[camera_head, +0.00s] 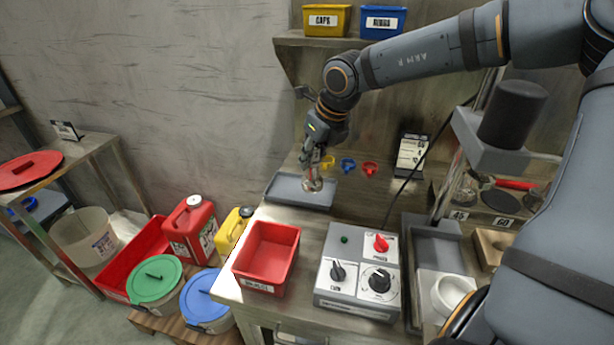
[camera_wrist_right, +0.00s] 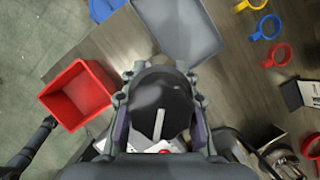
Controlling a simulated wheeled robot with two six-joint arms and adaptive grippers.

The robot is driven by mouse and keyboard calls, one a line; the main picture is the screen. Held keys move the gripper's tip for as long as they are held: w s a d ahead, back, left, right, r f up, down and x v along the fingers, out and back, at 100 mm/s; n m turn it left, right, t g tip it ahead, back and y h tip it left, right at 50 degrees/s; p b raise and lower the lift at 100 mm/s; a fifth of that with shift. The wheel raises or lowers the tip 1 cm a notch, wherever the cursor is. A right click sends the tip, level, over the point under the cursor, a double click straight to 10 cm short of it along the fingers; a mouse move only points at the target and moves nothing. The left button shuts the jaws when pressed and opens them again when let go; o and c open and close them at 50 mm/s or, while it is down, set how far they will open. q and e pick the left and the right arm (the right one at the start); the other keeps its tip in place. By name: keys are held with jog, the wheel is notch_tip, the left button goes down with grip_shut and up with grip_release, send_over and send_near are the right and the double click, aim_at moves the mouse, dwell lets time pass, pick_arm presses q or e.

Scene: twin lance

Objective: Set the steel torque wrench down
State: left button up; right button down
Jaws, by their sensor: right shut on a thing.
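My right gripper (camera_head: 314,165) hangs pointing down over the grey tray (camera_head: 285,190) on the bench. It is shut on a small metallic piece (camera_head: 313,184), which I take to be the steel torque wrench; little of its shape shows. In the right wrist view, the fingers of my right gripper (camera_wrist_right: 160,115) stand on both sides of a dark rounded thing with a pale bar (camera_wrist_right: 158,124). The tray (camera_wrist_right: 180,30) lies beyond them there. I cannot tell whether the held piece touches the tray. My left gripper is not in view.
A red bin (camera_head: 266,250) and a control box (camera_head: 358,275) with knobs stand in front of the tray. Yellow, blue and red rings (camera_head: 348,165) are behind it, beside a sign (camera_head: 410,155). A shelf (camera_head: 320,41) with two bins is above. The tray's left part looks bare.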

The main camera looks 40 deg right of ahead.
jog(key=w+d+f, duration=0.1)
jog(key=f, duration=0.2)
jog(key=w+d+f+p, duration=0.1)
jog(key=w+f, duration=0.1)
jog(key=f, duration=0.1)
jog(key=w+d+f+p, duration=0.1)
jog(key=w+f, duration=0.1)
jog(key=f, duration=0.1)
jog(key=shift+w, duration=0.2)
jog(key=shift+f, duration=0.25)
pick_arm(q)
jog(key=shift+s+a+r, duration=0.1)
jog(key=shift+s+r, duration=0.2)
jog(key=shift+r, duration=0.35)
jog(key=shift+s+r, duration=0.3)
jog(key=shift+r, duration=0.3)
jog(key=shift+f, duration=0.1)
pick_arm(e)
jog(key=shift+a, duration=0.1)
jog(key=shift+f+b, duration=0.1)
jog(key=shift+b, duration=0.25)
jog(key=c, duration=1)
grip_release()
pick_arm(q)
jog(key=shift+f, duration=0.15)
